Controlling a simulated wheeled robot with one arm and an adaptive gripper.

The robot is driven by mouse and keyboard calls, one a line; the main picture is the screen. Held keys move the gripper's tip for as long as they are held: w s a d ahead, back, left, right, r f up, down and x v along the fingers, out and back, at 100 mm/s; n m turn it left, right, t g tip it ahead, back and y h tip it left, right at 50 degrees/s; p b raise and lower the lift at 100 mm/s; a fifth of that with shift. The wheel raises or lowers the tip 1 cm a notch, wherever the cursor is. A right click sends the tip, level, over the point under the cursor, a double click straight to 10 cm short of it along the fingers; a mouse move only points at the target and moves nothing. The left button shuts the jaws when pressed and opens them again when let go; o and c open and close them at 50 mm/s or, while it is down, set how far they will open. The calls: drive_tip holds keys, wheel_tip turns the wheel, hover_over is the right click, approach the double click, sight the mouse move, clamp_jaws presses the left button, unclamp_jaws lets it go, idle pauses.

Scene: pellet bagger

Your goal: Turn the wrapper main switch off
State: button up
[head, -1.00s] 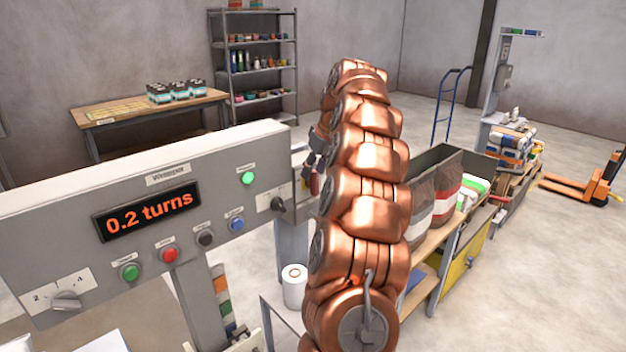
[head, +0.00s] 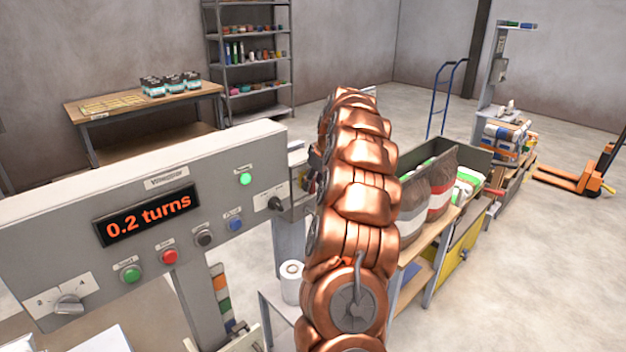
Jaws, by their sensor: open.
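The wrapper panel (head: 60,225) is a grey box on a post at the left. Its display (head: 147,215) reads 0.2 turns in orange. A dark rotary switch (head: 274,203) on a pale plate sits at the panel's right end, below a lit green lamp (head: 245,179); it looks like the main switch, but its label is too small to read. My copper arm rises right of the panel.
Green (head: 131,274), red (head: 169,257), black (head: 204,239) and blue (head: 235,224) buttons line the panel's lower part. A selector knob (head: 68,304) is at its left. A white roll (head: 291,280) stands below. A bench with bags (head: 437,190) is right of my arm.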

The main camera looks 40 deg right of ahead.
drive_tip(key=shift+w+f, duration=0.1)
drive_tip(key=shift+f, duration=0.1)
clamp_jaws()
idle(0.3)
drive_tip(key=shift+r, duration=0.1)
